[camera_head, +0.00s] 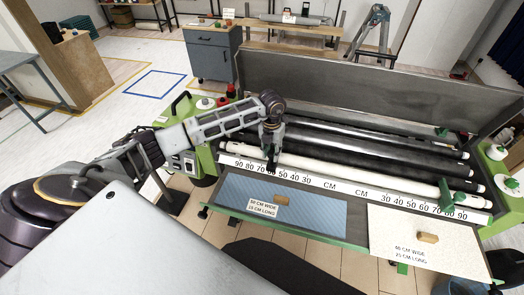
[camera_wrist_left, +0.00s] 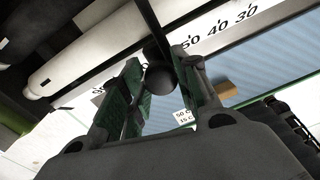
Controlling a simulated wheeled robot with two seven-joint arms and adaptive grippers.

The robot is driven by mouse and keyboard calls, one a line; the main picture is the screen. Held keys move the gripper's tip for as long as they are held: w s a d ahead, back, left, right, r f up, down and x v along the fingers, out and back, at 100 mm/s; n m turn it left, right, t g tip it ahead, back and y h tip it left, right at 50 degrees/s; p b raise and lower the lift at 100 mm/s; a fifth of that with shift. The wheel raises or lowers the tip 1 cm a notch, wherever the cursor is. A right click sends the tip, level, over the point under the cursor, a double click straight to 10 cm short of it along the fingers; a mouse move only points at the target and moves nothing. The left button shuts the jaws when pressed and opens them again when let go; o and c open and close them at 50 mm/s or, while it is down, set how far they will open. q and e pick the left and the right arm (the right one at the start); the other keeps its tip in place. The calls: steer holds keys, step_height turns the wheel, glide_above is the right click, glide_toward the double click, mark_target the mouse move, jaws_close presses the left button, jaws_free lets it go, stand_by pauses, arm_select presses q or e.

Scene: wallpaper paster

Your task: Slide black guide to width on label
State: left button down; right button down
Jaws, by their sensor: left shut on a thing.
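My left gripper (camera_head: 271,158) is over the left half of the white centimetre scale (camera_head: 345,188). In the left wrist view its green-padded fingers (camera_wrist_left: 158,88) are shut on the round black knob (camera_wrist_left: 160,79) of the black guide. The guide's dark bar (camera_wrist_left: 150,20) crosses the scale beside the 50 mark, partly covering the figures there. In the head view the gripper hides most of the guide. The label (camera_head: 263,206) on the blue sheet (camera_head: 325,208) reads 50 cm wide, 15 cm long. My right gripper is not in view.
A cream sheet (camera_head: 460,240) labelled 40 cm wide, 25 cm long lies at the right. Wooden blocks (camera_head: 282,199) rest on both sheets. Long rollers (camera_head: 375,145) lie behind the scale. A green bracket (camera_head: 446,195) stands at the scale's right half.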

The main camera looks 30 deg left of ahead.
arm_select(q)
steer(key=w+d+b, duration=0.1)
steer(key=w+d, duration=0.1)
steer(key=d, duration=0.6)
steer(key=shift+b, duration=0.3)
steer(key=c, duration=1.1)
jaws_free()
steer(key=shift+o, duration=0.2)
step_height(320, 180, up, 12)
steer(key=shift+a, duration=0.2)
